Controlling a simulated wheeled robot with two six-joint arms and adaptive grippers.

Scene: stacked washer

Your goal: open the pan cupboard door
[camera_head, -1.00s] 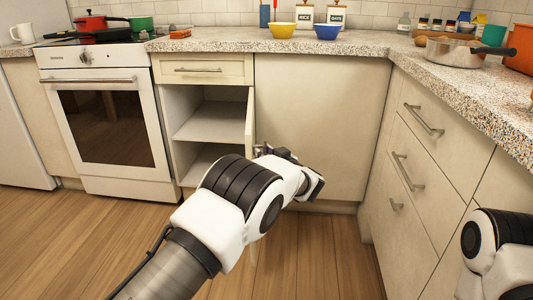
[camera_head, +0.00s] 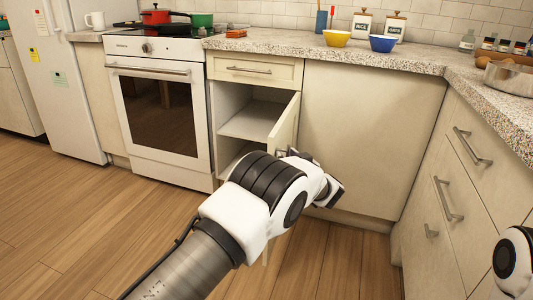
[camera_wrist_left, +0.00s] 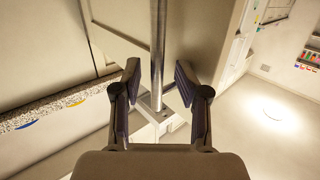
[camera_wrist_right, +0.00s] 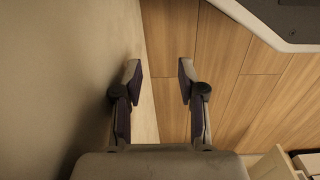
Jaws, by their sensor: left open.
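The pan cupboard door (camera_head: 285,128) stands ajar below the drawer, hinged on its right side, with shelves (camera_head: 250,122) showing to its left. My left gripper (camera_wrist_left: 158,85) is in front of the door; in the head view its wrist hides the door's lower part. In the left wrist view its two fingers are apart, with a metal handle bar (camera_wrist_left: 158,40) running between them, and it is not closed on the bar. My right gripper (camera_wrist_right: 160,78) is open and empty above the wooden floor, beside a pale panel.
A white oven (camera_head: 160,105) stands left of the cupboard. A plain panel (camera_head: 365,130) is to its right, then a drawer unit (camera_head: 450,180) juts forward. The counter (camera_head: 330,50) holds bowls and jars. The wooden floor (camera_head: 80,220) at left is clear.

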